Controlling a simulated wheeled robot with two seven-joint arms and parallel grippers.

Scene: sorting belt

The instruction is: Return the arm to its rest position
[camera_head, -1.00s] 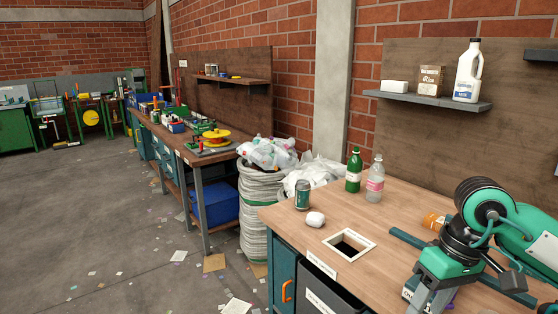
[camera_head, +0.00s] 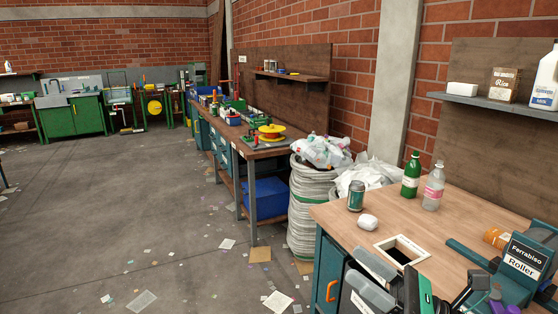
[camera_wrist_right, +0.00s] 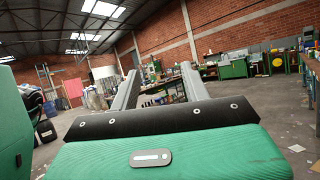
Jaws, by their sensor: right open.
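My right gripper (camera_head: 356,265) is at the lower right of the head view, in front of the workbench's near side. Its two grey fingers are apart with nothing between them. In the right wrist view the open fingers (camera_wrist_right: 159,72) point out across the room, away from the bench. My green arm body fills the bottom of that view. My left gripper is not in view.
The wooden workbench (camera_head: 340,214) carries a can (camera_head: 356,196), a white lump (camera_head: 368,222), a green bottle (camera_head: 411,176), a clear bottle (camera_head: 433,187), a framed opening (camera_head: 382,244) and a box labelled Roller (camera_head: 524,262). Open floor (camera_head: 120,220) lies left.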

